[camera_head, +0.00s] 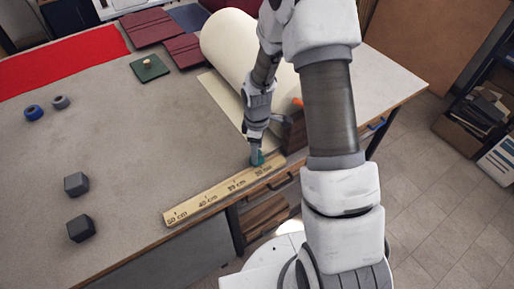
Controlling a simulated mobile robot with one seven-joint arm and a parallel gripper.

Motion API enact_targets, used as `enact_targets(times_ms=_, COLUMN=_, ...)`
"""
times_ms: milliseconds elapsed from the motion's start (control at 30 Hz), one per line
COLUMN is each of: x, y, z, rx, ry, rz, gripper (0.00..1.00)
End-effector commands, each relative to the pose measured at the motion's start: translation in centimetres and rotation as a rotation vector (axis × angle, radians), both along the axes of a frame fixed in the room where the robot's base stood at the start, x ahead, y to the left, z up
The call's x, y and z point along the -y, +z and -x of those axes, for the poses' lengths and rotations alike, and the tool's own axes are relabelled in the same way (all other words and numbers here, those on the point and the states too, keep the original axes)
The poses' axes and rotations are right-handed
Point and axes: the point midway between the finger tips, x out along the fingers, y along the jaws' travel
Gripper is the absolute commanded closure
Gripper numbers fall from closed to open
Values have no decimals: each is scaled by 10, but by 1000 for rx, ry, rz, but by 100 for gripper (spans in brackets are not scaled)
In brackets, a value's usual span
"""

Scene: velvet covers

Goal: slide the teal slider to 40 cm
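A wooden ruler (220,191) lies along the table's front edge. Its printed marks read 50 cm at the left end, then 40 cm, 30 cm and what looks like 20 cm toward the right. The teal slider (261,159) is at the right part of the ruler, near the 20 cm mark and right of the 40 cm mark. My gripper (256,160) points down right at the slider and partly covers it. Its fingers are too small and hidden to tell whether they grip the slider.
A large cream roll (238,48) lies behind my arm, with its sheet spread on the table. A brown block (294,132) stands right of my gripper. Two dark grey blocks (77,184) sit at the left. The table left of my gripper, behind the ruler, is clear.

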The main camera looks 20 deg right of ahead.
Motion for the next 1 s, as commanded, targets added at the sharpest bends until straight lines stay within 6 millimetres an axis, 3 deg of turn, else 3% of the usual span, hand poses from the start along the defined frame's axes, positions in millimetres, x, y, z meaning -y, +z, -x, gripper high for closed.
enact_targets(times_ms=200, x=0, y=0, z=0, rx=0, ry=0, rz=0, gripper=34)
enact_targets(times_ms=567, x=0, y=0, z=0, rx=0, ry=0, rz=0, gripper=99)
enact_targets(times_ms=1000, x=0, y=0, z=0, rx=0, ry=0, rz=0, gripper=100)
